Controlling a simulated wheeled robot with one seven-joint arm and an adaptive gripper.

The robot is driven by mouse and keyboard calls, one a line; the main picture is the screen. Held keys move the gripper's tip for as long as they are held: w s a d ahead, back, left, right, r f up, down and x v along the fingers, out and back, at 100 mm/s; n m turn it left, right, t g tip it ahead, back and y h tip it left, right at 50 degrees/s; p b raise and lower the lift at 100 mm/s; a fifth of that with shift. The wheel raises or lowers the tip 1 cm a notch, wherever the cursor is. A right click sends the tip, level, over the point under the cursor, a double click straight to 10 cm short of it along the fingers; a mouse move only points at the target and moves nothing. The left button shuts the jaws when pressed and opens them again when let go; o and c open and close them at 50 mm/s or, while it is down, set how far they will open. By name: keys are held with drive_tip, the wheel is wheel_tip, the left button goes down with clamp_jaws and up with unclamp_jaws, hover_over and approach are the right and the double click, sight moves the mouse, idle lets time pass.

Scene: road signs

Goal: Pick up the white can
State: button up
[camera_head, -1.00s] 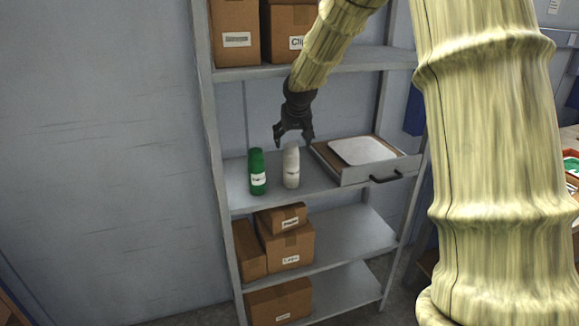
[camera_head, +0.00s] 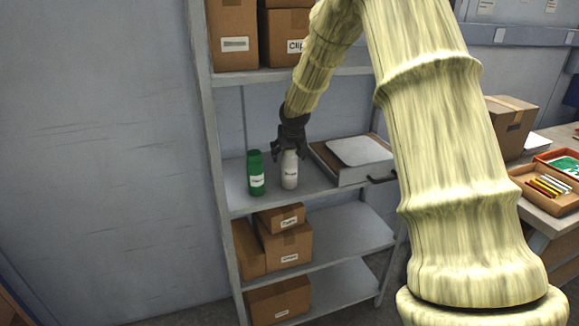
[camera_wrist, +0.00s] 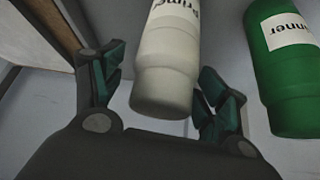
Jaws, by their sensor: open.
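The white can (camera_head: 290,172) stands upright on the middle shelf (camera_head: 318,188), just right of a green can (camera_head: 256,174). My gripper (camera_head: 287,153) is at the top of the white can in the head view. In the wrist view, my open gripper (camera_wrist: 160,98) has one finger on each side of the white can (camera_wrist: 168,65). The right finger is close to the can, and a wider gap shows at the left finger. I cannot tell whether either finger touches it. The green can (camera_wrist: 288,75) is outside the right finger.
A grey drawer-like tray (camera_head: 352,176) with a white top sits right of the cans on the same shelf. Cardboard boxes (camera_head: 287,245) fill part of the shelf below. A shelf post (camera_head: 216,150) stands at the left. A table with a pencil tray (camera_head: 548,190) is at the right.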

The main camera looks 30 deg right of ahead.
drive_tip(key=shift+w+f, duration=0.1)
drive_tip(key=shift+f, duration=0.05)
drive_tip(key=c, duration=1.4)
drive_tip(key=shift+c, duration=0.3)
